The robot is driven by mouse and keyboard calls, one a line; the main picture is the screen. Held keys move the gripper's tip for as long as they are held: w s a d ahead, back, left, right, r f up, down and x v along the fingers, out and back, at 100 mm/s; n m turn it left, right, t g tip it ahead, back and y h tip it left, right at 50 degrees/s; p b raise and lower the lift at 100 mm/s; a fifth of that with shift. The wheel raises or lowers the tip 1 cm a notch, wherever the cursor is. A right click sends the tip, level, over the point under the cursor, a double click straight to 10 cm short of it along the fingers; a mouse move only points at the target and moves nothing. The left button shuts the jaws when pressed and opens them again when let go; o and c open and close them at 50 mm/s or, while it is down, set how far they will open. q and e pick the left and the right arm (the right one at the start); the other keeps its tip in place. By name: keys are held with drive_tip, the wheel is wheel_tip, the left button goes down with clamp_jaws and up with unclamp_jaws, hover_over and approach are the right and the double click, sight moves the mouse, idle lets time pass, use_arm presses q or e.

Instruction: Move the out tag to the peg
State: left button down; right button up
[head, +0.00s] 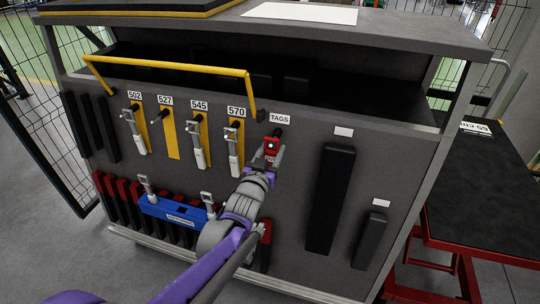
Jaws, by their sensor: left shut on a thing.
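The red out tag (271,146) shows small just beyond my left gripper (268,158), under the white TAGS label on the grey cabinet's front. The gripper is shut on the tag. A dark peg (277,132) sticks out just below the label, right above the tag. The tag's top edge looks close to the peg; I cannot tell whether it touches it or hangs on it. The tag's lower part is hidden by the gripper. My right gripper is not in view.
A blue RETURNS bin (178,212) sits lower left. Black holders (330,200) are on the right. A red-framed table (480,200) stands far right.

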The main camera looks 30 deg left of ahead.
use_arm(q)
drive_tip(key=shift+w+a+f, duration=0.1)
drive_tip(key=shift+w, duration=0.45)
drive_tip(key=shift+w+a+f+b, duration=0.15)
drive_tip(key=shift+w+f+b, duration=0.2)
drive_tip(key=shift+w, duration=0.25)
drive_tip(key=shift+c, duration=1)
unclamp_jaws()
